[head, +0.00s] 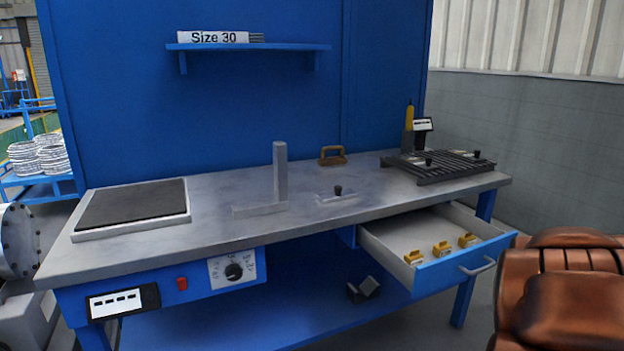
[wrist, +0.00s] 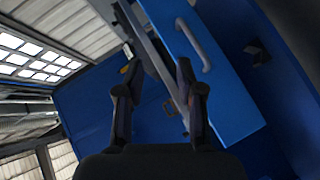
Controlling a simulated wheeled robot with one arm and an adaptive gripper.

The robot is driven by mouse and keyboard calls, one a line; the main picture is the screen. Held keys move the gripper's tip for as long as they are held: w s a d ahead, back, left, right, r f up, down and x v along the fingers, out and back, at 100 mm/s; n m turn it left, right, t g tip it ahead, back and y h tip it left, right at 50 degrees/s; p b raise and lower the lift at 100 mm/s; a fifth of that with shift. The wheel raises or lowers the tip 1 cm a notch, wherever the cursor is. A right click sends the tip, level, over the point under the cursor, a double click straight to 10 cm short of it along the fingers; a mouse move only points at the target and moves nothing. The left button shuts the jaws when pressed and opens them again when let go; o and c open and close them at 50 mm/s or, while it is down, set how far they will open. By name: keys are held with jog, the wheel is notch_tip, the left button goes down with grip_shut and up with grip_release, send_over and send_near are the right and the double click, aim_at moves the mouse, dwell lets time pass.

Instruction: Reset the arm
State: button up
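My gripper (wrist: 160,72) shows in the wrist view with its two dark fingers apart and a gap between them. Nothing is held between the fingers. Beyond them, in that tilted view, is the blue drawer front (wrist: 215,85) with its grey handle; I cannot tell the distance. My gripper does not show in the head view. There the drawer (head: 450,270) stands pulled out at the right of the bench, with a few yellow pieces (head: 442,249) lying in it.
The grey workbench top (head: 230,205) carries a dark plate (head: 132,205) at left, an upright metal square (head: 280,175) mid-bench, and a slatted black rack (head: 440,165) at right. A shelf (head: 250,47) hangs above. The open drawer juts out in front of the bench.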

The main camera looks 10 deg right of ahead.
jog(key=s+a+r+m+g+y+p, duration=0.2)
jog(key=s+a+r+g+p, duration=0.3)
jog(key=s+a+p, duration=0.3)
jog(key=s+a+r+m+g+y+p, duration=0.2)
jog(key=s+a+r+p, duration=0.4)
jog(key=s+a, duration=0.6)
jog(key=s+a+r+m+g+y+p, duration=0.3)
jog(key=s+a+r+g+p, duration=0.3)
jog(key=s+a+p, duration=0.5)
jog(key=shift+a+r+m+g, duration=0.2)
jog(key=shift+a+m+g, duration=0.2)
jog(key=shift+a+g, duration=0.35)
